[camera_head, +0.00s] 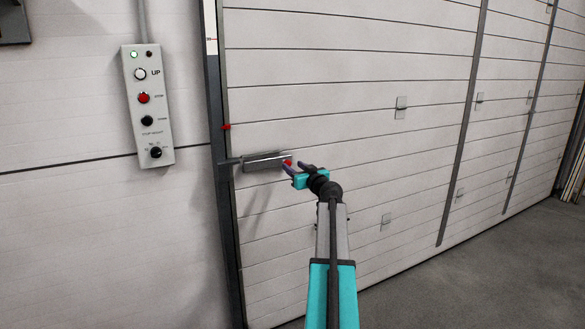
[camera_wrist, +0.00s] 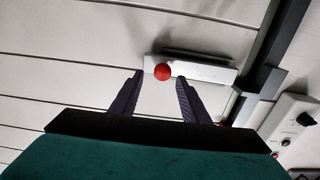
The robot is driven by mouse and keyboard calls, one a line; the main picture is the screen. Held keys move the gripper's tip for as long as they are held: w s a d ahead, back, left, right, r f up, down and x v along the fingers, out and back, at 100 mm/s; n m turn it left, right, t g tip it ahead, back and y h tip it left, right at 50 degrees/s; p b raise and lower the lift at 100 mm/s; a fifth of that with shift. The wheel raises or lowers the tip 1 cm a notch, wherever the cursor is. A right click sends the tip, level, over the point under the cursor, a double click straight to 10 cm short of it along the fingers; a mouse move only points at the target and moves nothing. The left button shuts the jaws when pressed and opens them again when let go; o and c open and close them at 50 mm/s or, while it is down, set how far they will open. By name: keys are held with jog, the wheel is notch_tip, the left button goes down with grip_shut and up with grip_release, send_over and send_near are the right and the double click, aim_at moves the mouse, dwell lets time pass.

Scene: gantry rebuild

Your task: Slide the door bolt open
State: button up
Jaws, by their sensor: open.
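The door bolt (camera_head: 263,162) is a grey metal bar mounted flat on the white slatted door, with its left end reaching the dark door post. A red knob (camera_head: 287,163) sits at its right end. In the wrist view the bolt plate (camera_wrist: 205,72) runs to the right from the red knob (camera_wrist: 162,72). My gripper (camera_head: 290,169) is open, with its two purple fingers close to the knob. In the wrist view my gripper (camera_wrist: 157,80) has a finger on each side below the knob, with a visible gap between them. I cannot tell whether either finger touches the knob.
The dark door post (camera_head: 217,150) stands left of the door. A control box (camera_head: 148,105) with several buttons hangs on the wall left of the post. The white door (camera_head: 350,70) is broad, with small handles further right. The grey floor (camera_head: 500,270) is clear.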

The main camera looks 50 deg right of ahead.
jog(key=b+v, duration=0.1)
jog(key=v, duration=1)
dwell(0.6)
